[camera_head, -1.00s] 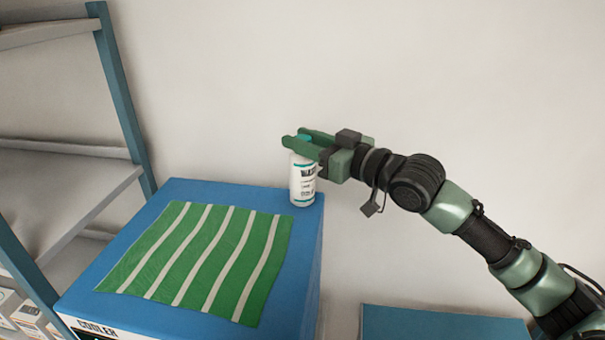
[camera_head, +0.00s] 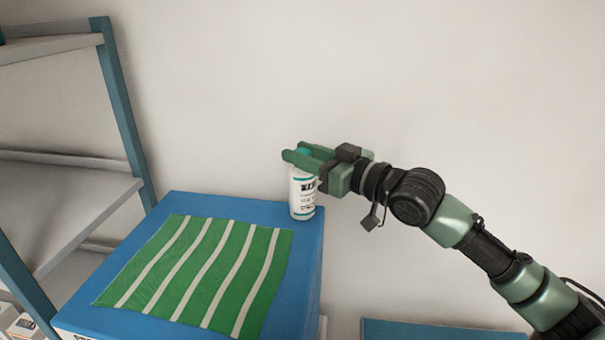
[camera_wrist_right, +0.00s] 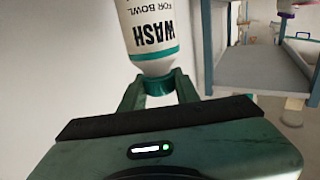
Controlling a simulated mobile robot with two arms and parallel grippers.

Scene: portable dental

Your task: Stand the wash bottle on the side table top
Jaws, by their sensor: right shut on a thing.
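The wash bottle (camera_head: 302,192) is white with teal bands and black lettering. It is upright at the back right corner of the blue cooler's top. My right gripper (camera_head: 302,157) is shut on its teal cap from the right. In the right wrist view the fingers (camera_wrist_right: 158,95) are on both sides of the cap (camera_wrist_right: 160,82), and the label reads WASH. The bottle's base appears at the cooler's top; I cannot tell if it touches. A side table is not clearly identifiable. My left gripper is not in view.
The blue cooler (camera_head: 308,245) carries a green and white striped cloth (camera_head: 195,275) left of the bottle. A grey shelf unit with blue posts (camera_head: 122,110) stands at the left. A blue surface (camera_head: 430,330) shows at the bottom right. A plain wall is behind.

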